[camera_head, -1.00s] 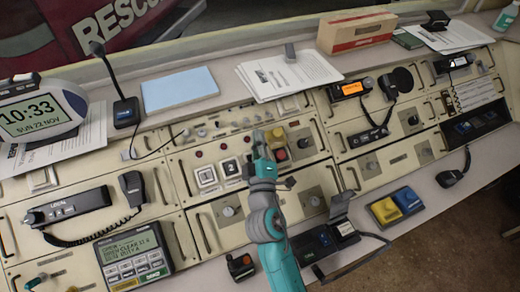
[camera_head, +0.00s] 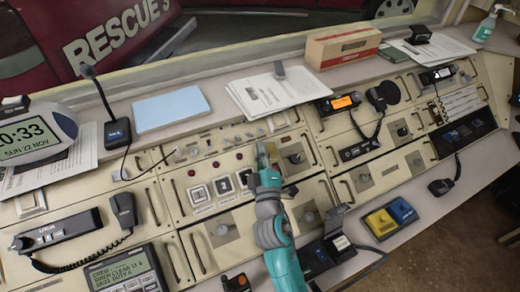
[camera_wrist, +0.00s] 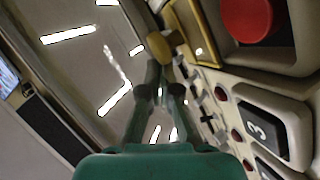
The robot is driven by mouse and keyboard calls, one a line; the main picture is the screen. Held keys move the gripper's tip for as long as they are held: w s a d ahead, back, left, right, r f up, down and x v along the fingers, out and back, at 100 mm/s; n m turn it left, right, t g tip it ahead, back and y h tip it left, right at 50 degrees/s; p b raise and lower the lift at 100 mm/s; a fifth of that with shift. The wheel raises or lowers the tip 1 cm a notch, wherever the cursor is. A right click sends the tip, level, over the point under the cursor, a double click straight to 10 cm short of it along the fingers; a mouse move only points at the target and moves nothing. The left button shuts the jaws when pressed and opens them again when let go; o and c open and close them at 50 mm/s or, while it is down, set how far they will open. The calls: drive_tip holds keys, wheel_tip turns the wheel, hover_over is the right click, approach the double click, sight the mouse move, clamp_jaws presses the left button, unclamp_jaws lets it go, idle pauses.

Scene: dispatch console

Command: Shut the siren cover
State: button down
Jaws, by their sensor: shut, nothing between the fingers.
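In the head view my gripper (camera_head: 263,152) is over the middle of the console, at the siren area beside the numbered square switches (camera_head: 222,186). Its fingers are shut with nothing held. In the wrist view the shut fingertips (camera_wrist: 162,66) are close to a yellow part (camera_wrist: 160,46); I cannot tell if they touch. My gripper hides much of this area in the head view.
A dark switch marked 3 (camera_wrist: 264,130) and small red lamps are near the fingers. A handset with coiled cord (camera_head: 123,211) is at left, and a stack of papers (camera_head: 275,92) lies behind.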

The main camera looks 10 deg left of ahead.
drive_tip(key=shift+s+d+f, duration=0.7)
drive_tip(key=shift+s+f, duration=0.1)
drive_tip(key=shift+s, duration=0.25)
drive_tip(key=shift+s+d+f, duration=0.7)
drive_tip(key=shift+s+f, duration=0.1)
drive_tip(key=shift+s, duration=0.2)
drive_tip(key=shift+w+a+r, duration=0.1)
drive_tip(key=shift+a+r, duration=0.15)
drive_tip(key=shift+a, duration=0.1)
drive_tip(key=a+r, duration=0.2)
drive_tip(key=shift+a, duration=0.4)
drive_tip(key=v, duration=1)
drive_tip(key=shift+f, duration=0.15)
